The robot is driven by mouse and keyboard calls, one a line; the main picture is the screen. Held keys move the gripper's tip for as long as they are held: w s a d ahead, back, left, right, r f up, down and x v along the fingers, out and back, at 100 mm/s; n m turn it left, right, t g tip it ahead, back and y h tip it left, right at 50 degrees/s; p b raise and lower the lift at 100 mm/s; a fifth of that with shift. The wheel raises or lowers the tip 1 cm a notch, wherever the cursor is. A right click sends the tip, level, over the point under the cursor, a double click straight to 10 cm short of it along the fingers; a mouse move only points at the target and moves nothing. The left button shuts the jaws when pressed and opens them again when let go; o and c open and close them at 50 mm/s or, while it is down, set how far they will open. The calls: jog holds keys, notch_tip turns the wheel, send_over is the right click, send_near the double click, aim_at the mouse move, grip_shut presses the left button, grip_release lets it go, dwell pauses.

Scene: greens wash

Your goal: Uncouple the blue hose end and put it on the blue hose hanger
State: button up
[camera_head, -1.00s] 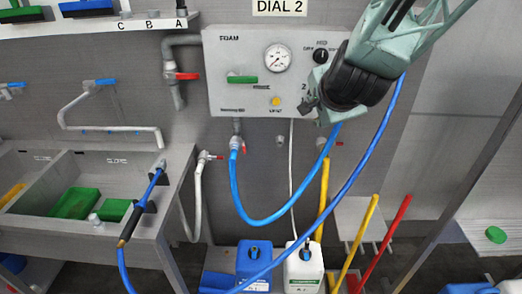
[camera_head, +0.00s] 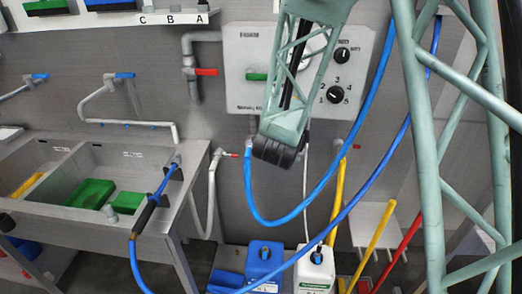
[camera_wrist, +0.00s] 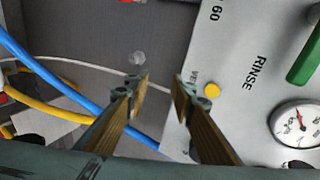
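In the head view a blue hose (camera_head: 268,222) hangs in a loop under the grey wall panel (camera_head: 245,92). One end is at the fitting (camera_head: 249,146) below the panel's left part and looks coupled there; the other side rises to the upper right. My gripper (camera_wrist: 161,84) is open in the wrist view, with nothing between its fingers. In the head view my arm hides the fingertips. I cannot identify the blue hose hanger.
A second blue hose line (camera_head: 352,207) crosses diagonally. A yellow hose (camera_head: 339,195) hangs right of the loop. Blue (camera_head: 265,262) and white (camera_head: 314,270) canisters stand below. A sink (camera_head: 70,205) is at left. In the wrist view, a gauge (camera_wrist: 297,122) is at right.

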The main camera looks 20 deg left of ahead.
jog(key=s+a+f+m+t+h+b, duration=0.1)
jog(key=s+a+f+t, duration=0.4)
jog(key=s+a+f, duration=0.5)
jog(key=shift+s+a+f+m+b, duration=0.2)
jog(key=shift+a+f+m+b, duration=0.3)
jog(key=shift+a+f+m, duration=0.55)
jog(key=shift+a+f+n, duration=0.15)
jog(key=shift+f+n, duration=0.1)
jog(key=shift+w, duration=0.15)
jog(key=shift+w+d+b, duration=0.15)
jog(key=shift+w+b, duration=0.15)
jog(key=shift+w, duration=3.1)
jog(key=shift+w+d+b, duration=0.1)
jog(key=shift+w+b, duration=0.2)
jog(key=shift+w, duration=3.05)
grip_shut()
